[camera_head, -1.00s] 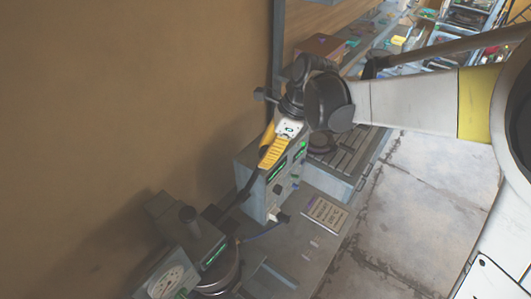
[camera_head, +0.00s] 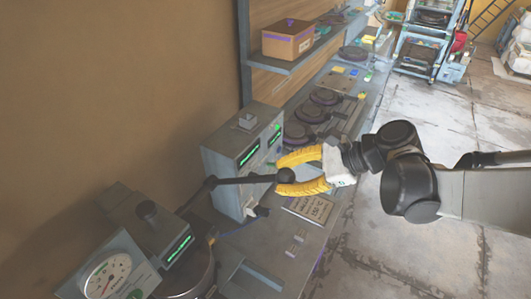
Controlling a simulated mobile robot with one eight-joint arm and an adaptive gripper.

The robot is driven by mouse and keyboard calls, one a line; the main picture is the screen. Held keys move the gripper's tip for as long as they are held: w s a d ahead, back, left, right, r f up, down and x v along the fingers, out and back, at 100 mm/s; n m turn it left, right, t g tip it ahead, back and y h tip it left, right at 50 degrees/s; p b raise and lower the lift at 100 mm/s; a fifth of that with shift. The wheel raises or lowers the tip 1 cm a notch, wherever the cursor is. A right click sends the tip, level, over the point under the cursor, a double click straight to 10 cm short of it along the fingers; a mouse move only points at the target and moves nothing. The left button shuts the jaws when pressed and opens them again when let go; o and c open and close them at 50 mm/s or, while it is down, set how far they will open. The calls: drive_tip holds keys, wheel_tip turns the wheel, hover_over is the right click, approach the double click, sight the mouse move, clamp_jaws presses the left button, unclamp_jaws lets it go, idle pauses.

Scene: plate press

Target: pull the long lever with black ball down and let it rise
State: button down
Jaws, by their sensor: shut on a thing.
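The long lever (camera_head: 245,181) is a dark rod that runs nearly level from its pivot, left of the picture's middle, to the right. Its black ball (camera_head: 285,175) sits at the right end. My gripper (camera_head: 283,174) has two yellow fingers, one above and one below the ball, and is shut on it. The ball shows between the fingertips. The press (camera_head: 150,228) stands at the lower left, with a round dial gauge (camera_head: 107,276) and a green display.
A grey control box (camera_head: 228,150) with green displays stands just behind the lever. A sign plate (camera_head: 308,208) lies on the bench below my gripper. Several dark round plates line the bench further back. A cardboard box (camera_head: 288,40) sits on a shelf. Open floor lies to the right.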

drive_tip(key=s+d+f+y+b, duration=0.1)
drive_tip(key=d+f+b, duration=0.1)
drive_tip(key=f+b, duration=0.4)
drive_tip(key=s+d+f+y+b, duration=0.1)
drive_tip(key=d+f+b, duration=0.1)
drive_tip(key=f+b, duration=0.4)
drive_tip(key=shift+s+d+f+t, duration=0.2)
drive_tip(key=shift+s+f+t, duration=0.15)
drive_tip(key=shift+f, duration=0.2)
drive_tip(key=shift+w, duration=0.1)
drive_tip(key=c, duration=1.3)
unclamp_jaws()
drive_tip(key=shift+c, duration=0.2)
drive_tip(key=o, duration=0.5)
drive_tip(key=shift+c, duration=0.2)
drive_tip(key=v, duration=1.2)
